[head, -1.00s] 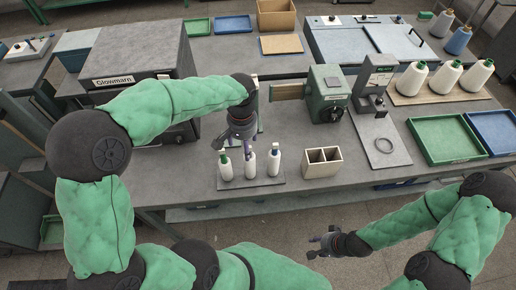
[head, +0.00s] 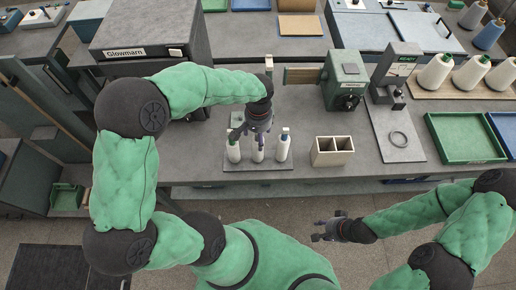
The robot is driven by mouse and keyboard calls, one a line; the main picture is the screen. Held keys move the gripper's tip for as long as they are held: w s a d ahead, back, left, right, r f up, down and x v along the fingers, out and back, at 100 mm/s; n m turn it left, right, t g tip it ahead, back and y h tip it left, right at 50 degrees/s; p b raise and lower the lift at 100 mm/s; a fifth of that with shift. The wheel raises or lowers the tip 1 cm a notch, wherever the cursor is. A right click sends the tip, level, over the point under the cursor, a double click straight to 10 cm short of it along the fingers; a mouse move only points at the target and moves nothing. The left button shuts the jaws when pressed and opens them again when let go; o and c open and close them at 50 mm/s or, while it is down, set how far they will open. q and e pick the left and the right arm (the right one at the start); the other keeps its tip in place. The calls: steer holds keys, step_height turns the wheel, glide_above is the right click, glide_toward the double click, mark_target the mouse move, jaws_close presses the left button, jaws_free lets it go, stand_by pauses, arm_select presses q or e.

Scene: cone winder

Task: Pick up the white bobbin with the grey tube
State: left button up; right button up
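Three slim white bobbins stand upright in a row on a dark tray (head: 228,166) near the table's front edge. The left bobbin (head: 233,153) and middle bobbin (head: 257,156) are partly covered by my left gripper, and their tube tops are hidden. The right bobbin (head: 283,150) shows a blue tube top. No grey tube top can be made out. My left gripper (head: 250,140) points down over the left and middle bobbins with its fingers apart; no firm hold is visible. My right gripper (head: 318,230) is open and empty, in front of the table.
A two-compartment box (head: 332,158) stands right of the tray. Large white cones (head: 435,72) and a green tray (head: 463,138) are at far right. The Glowmarn machine (head: 145,35) stands at left.

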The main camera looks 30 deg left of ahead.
arm_select(q)
steer(key=shift+f, duration=0.8)
steer(key=shift+c, duration=0.2)
steer(key=c, duration=1.1)
